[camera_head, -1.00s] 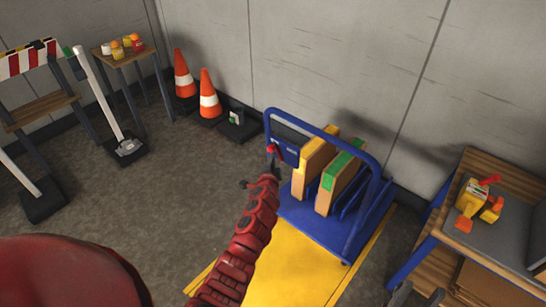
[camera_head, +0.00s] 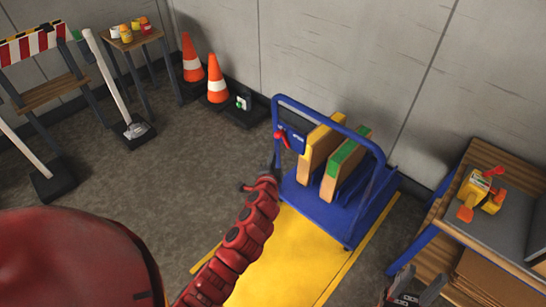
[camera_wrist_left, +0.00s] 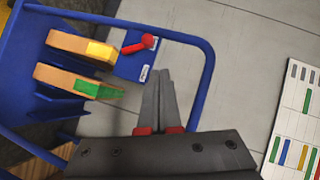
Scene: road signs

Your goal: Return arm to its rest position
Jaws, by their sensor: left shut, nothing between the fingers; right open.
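My left gripper (camera_head: 276,160) is at the end of the red arm, in front of the blue cart (camera_head: 350,215). In the left wrist view its fingers (camera_wrist_left: 159,78) are together and empty, and they point toward the cart's blue push bar (camera_wrist_left: 207,75). A red lever (camera_wrist_left: 140,45) on a blue box sits just beyond the fingertips, apart from them. My right gripper (camera_head: 412,287) is at the lower right of the head view, its fingers apart and empty.
The cart holds a yellow-edged board (camera_head: 318,145) and a green-edged board (camera_head: 345,165). A wooden bench (camera_head: 440,235) with yellow-orange tools (camera_head: 480,190) stands at right. Traffic cones (camera_head: 216,80) line the wall.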

